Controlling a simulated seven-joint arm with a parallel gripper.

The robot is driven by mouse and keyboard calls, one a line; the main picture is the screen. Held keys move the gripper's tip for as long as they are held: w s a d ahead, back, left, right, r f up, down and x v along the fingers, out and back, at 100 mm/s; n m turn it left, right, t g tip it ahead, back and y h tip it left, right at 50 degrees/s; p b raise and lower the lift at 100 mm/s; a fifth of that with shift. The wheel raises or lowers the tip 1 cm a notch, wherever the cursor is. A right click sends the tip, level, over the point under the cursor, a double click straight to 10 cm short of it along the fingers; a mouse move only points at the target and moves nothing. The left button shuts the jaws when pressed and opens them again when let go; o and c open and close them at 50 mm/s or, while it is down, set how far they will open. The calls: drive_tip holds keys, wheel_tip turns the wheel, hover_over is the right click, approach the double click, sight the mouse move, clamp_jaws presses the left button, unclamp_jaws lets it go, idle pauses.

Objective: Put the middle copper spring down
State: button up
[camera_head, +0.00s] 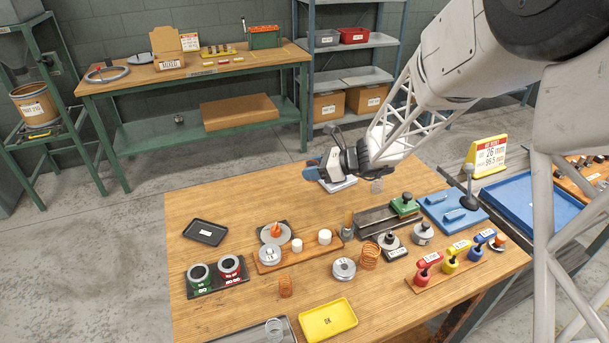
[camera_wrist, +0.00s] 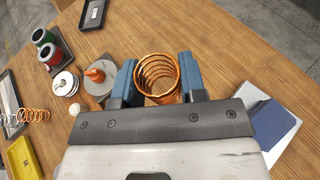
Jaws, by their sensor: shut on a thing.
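My gripper (camera_head: 312,170) is above the back part of the wooden table in the head view. In the wrist view its blue jaws (camera_wrist: 160,82) are shut on a copper spring (camera_wrist: 158,74), one jaw on each side. I look down into its open coils, with bare wood around it. The held spring cannot be made out in the head view. A smaller copper spring (camera_head: 285,288) stands near the front, also in the wrist view (camera_wrist: 33,115). A larger copper spring (camera_head: 371,257) stands right of centre.
A dark tray (camera_head: 204,232) lies at the left, and a yellow tray (camera_head: 328,320) marked OK at the front. Red and green gauges (camera_head: 216,274), a plank with white pegs (camera_head: 298,250) and a blue fixture (camera_head: 453,210) stand around. The table's back left is bare.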

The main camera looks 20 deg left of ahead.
drive_tip(key=s+a+n+g+h, duration=0.1)
drive_tip(key=s+a+n+g, duration=0.2)
drive_tip(key=a, duration=0.8)
drive_tip(key=s, duration=0.2)
drive_tip(key=shift+s+r+g, duration=0.15)
drive_tip(key=shift+s+g, duration=0.15)
drive_tip(key=shift+s, duration=0.05)
drive_tip(key=shift+a, duration=0.1)
hover_over(270, 206)
drive_tip(key=shift+f, duration=3.15)
drive_tip(key=shift+f, duration=1.85)
drive_tip(key=shift+f, duration=0.15)
drive_tip(key=o, duration=0.9)
